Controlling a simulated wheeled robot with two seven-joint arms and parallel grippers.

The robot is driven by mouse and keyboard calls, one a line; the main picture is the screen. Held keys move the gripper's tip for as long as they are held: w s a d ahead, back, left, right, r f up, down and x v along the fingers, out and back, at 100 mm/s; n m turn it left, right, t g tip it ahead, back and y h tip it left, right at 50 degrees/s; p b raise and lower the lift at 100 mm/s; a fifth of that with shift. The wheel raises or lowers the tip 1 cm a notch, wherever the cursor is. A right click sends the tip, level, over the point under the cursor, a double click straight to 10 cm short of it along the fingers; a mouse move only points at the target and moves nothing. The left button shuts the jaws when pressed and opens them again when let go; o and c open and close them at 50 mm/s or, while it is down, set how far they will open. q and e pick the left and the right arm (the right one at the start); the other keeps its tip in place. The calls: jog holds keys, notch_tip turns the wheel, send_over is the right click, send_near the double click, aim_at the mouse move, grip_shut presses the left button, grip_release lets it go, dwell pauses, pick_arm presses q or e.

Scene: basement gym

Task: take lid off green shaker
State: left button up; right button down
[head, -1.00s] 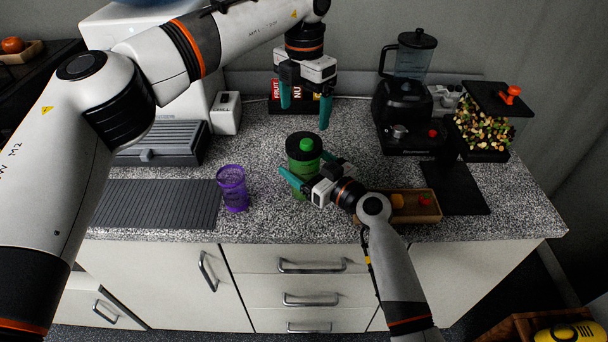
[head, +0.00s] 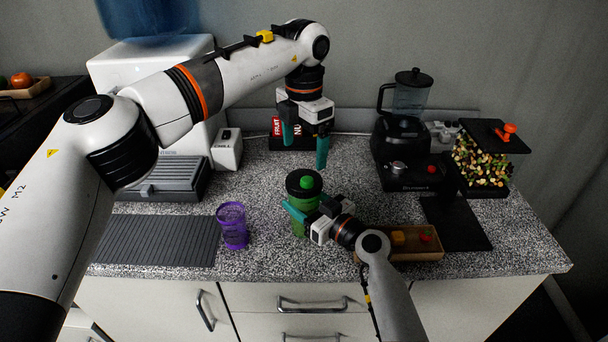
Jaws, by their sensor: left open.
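The green shaker (head: 299,229) stands upright on the speckled counter, with a black lid (head: 294,191) and a green cap (head: 306,183) on top. My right gripper (head: 308,206) reaches in from the lower right, with its teal fingers on either side of the shaker's body below the lid; it appears shut on it. Part of the body is hidden behind the fingers. My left gripper (head: 305,148) points down, open and empty. In the picture it is just above the lid, apart from it.
A purple shaker (head: 232,226) stands to the left beside a dark ribbed mat (head: 150,241). A wooden tray (head: 418,253) lies right of my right gripper. A black blender (head: 408,160) and a clear bin of mixed pieces (head: 483,165) stand at the back right. A dark box (head: 277,142) is behind my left gripper.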

aim_at(304, 180)
pick_arm(q)
jog(key=m, duration=0.5)
jog(key=shift+m, duration=0.4)
jog(key=m, duration=0.3)
jog(key=shift+m, duration=0.4)
jog(key=m, duration=1.1)
jog(key=shift+f+m, duration=0.3)
jog(key=shift+f, duration=0.05)
notch_tip(304, 180, down, 7)
jog(key=shift+f, duration=0.15)
